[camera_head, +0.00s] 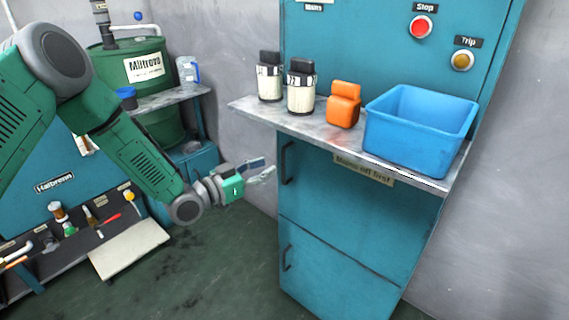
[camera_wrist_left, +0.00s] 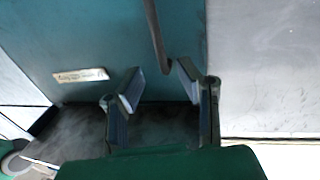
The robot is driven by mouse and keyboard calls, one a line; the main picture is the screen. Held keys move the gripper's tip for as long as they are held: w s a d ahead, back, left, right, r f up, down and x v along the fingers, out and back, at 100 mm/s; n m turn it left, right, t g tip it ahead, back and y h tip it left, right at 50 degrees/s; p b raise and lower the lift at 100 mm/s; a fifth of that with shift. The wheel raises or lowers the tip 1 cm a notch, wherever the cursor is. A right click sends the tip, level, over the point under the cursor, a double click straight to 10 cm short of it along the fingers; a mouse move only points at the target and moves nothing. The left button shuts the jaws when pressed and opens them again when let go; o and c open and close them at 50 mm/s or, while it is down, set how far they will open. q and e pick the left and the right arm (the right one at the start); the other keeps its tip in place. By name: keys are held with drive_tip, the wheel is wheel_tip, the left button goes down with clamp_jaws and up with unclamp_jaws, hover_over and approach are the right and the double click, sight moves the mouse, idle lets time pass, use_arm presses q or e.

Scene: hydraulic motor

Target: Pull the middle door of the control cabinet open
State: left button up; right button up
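The teal control cabinet has a middle door (camera_head: 345,218) below the shelf, with a "Mains off first" label (camera_head: 363,170). The door looks shut. Its dark vertical bar handle (camera_head: 287,163) is at the door's left edge. My left gripper (camera_head: 268,168) is open and empty, just left of the handle in the head view. In the left wrist view the handle (camera_wrist_left: 156,38) stands ahead of the open fingers (camera_wrist_left: 160,82), its end reaching toward the gap between them. Contact is not visible. My right gripper is not in view.
A shelf (camera_head: 250,108) juts out above the door, holding two white jars (camera_head: 301,90), an orange block (camera_head: 343,106) and a blue bin (camera_head: 415,135). A lower door with its own handle (camera_head: 287,258) is beneath. The floor (camera_head: 225,265) in front is clear.

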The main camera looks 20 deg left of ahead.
sight(283, 180)
use_arm(q)
drive_tip(key=shift+b+x, duration=0.6)
drive_tip(key=shift+x, duration=2.7)
drive_tip(key=shift+a+f, duration=0.1)
clamp_jaws()
